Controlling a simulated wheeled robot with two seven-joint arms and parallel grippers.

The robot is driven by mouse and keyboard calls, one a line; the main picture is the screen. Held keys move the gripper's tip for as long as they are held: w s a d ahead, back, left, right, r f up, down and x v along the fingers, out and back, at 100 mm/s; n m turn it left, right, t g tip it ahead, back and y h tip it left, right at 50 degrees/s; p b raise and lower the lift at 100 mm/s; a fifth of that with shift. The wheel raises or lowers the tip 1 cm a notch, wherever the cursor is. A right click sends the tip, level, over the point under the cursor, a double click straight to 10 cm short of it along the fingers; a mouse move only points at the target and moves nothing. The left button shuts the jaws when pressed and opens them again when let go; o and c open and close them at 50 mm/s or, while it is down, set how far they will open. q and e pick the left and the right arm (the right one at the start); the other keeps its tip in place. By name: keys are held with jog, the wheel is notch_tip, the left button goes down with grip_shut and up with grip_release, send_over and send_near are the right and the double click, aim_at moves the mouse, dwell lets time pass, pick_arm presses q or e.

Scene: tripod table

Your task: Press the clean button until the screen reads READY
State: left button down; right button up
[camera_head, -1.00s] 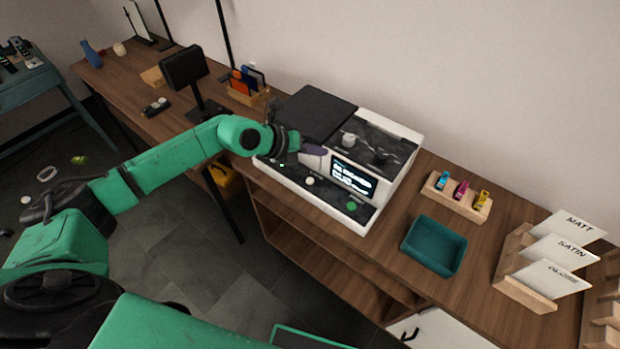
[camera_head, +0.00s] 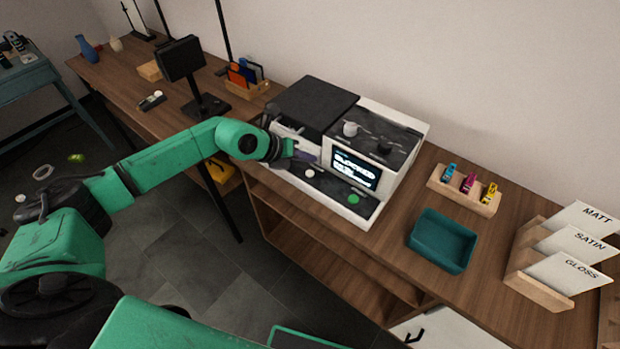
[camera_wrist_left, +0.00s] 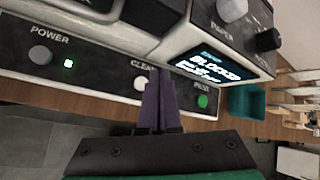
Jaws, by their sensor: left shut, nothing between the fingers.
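The printer (camera_head: 385,145) stands on the wooden table, and its screen (camera_head: 355,169) shows a large word that looks like BLOCKED over smaller lines. The screen also shows in the wrist view (camera_wrist_left: 213,66). The white clean button (camera_wrist_left: 140,83) is on the dark front panel, with part of its label hidden by my fingers. It shows as a pale spot in the head view (camera_head: 309,172). My left gripper (camera_head: 306,156) is shut and empty. In the wrist view its purple fingers (camera_wrist_left: 160,78) are just right of the clean button; contact cannot be told. My right gripper is out of view.
A grey power button (camera_wrist_left: 40,55) with a lit green light (camera_wrist_left: 68,63) is at the panel's left. A green button (camera_wrist_left: 202,101) is at its right. A teal tray (camera_head: 441,240), a cartridge rack (camera_head: 464,190) and a paper rack (camera_head: 540,285) stand right of the printer.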

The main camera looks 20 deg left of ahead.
aim_at(310, 173)
pick_arm(q)
notch_tip(310, 173, down, 3)
jog(key=shift+b, duration=0.7)
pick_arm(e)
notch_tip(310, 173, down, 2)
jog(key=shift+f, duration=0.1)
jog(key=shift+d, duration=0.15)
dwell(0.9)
pick_arm(q)
jog(key=shift+f, duration=0.4)
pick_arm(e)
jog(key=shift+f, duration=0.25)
pick_arm(q)
jog(key=shift+f+b, duration=0.45)
jog(key=shift+b, duration=0.1)
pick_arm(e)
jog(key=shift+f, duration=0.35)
pick_arm(q)
jog(key=shift+r+p, duration=0.8)
jog(key=shift+r, duration=0.1)
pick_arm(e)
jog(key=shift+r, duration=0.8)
